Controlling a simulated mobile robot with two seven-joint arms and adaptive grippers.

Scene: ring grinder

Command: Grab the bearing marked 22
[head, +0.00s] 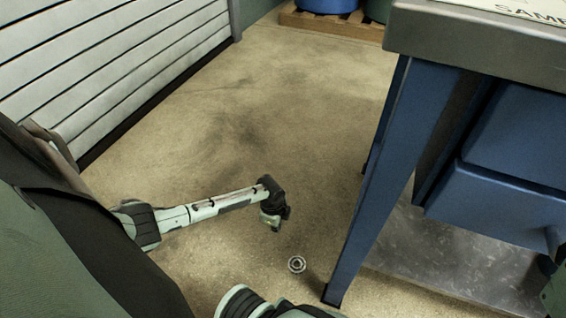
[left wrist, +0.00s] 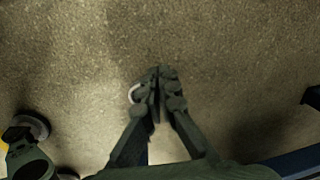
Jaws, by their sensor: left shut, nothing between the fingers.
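A small grey ring-shaped bearing (head: 297,264) lies flat on the concrete floor near the foot of the blue bench leg. Its marking is too small to read. My left gripper (head: 275,223) is low above the floor, up and left of the bearing in the head view, apart from it. In the left wrist view the fingers of my left gripper (left wrist: 158,72) are shut with nothing between them. A pale curved edge, apparently the bearing (left wrist: 133,94), shows just left of the fingers, mostly hidden behind them. My right gripper is not in view.
A workbench (head: 480,45) with a blue leg (head: 375,185) and blue drawers (head: 490,200) stands on the right, close to the bearing. A slatted white shutter (head: 110,60) is at upper left. A wooden pallet (head: 335,24) is at the back. Open floor lies between.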

